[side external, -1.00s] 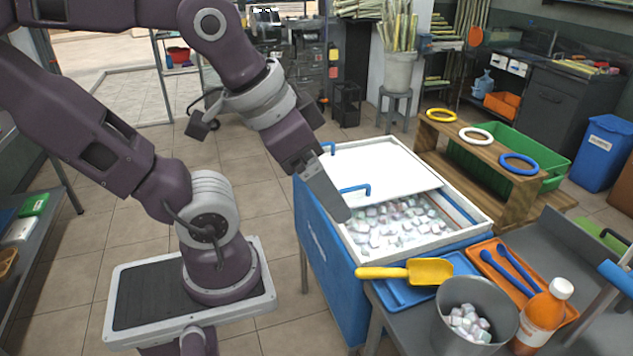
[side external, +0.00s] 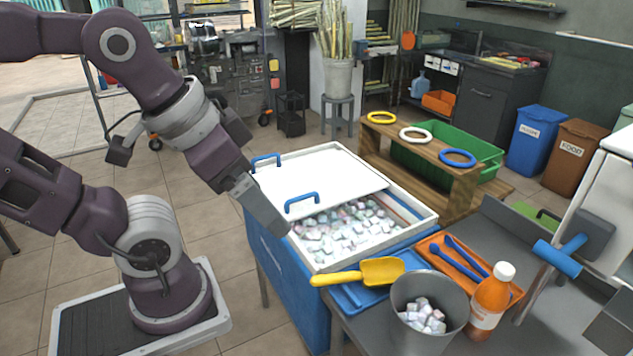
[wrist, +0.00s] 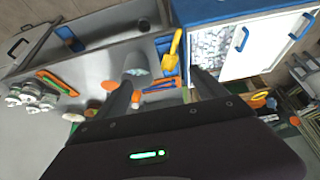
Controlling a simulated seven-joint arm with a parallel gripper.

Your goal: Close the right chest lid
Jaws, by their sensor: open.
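The chest (side external: 292,262) is blue with a white top frame and stands in the middle of the side view. White lid panels (side external: 325,178) with two blue handles cover its far part. The nearer handle (side external: 301,201) and the farther handle (side external: 265,160) also show in the wrist view. The near part of the chest is open, and pale ice cubes (side external: 345,228) show inside. My gripper (side external: 272,218) is beside the chest's left rim, near the nearer handle and not holding it. In the wrist view its two fingers (wrist: 162,77) are spread with nothing between them.
A yellow scoop (side external: 380,272), a blue tray, a metal bucket (side external: 428,310) of cubes, an orange bottle (side external: 490,300) and an orange tray crowd the counter at the chest's near end. A wooden ring stand (side external: 430,165) and a green crate are on its far right side.

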